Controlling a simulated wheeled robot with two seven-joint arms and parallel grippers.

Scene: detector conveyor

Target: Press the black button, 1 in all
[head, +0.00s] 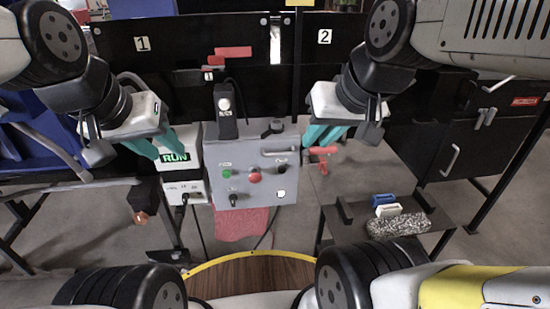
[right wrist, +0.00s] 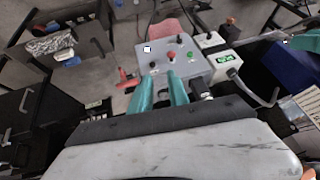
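A grey control box (head: 254,150) stands at the centre of the head view and also shows in the right wrist view (right wrist: 195,70). Its face has a green button (head: 227,174), a red button (head: 255,176), a white square (head: 281,193) and two small black controls, one at upper right (head: 281,170) and one at lower left (head: 233,199). I cannot tell which black control is a push button. My right gripper (head: 322,137) is open and empty, at the box's right side; its teal fingers show in the right wrist view (right wrist: 159,82). My left gripper (head: 163,148) looks open, by the RUN display.
A white unit with a green RUN display (head: 175,158) stands left of the box. A red handle (head: 322,153) is right of the box. A dark stand at right holds a blue piece (head: 384,200) and a speckled silver block (head: 398,226). Black panels stand behind.

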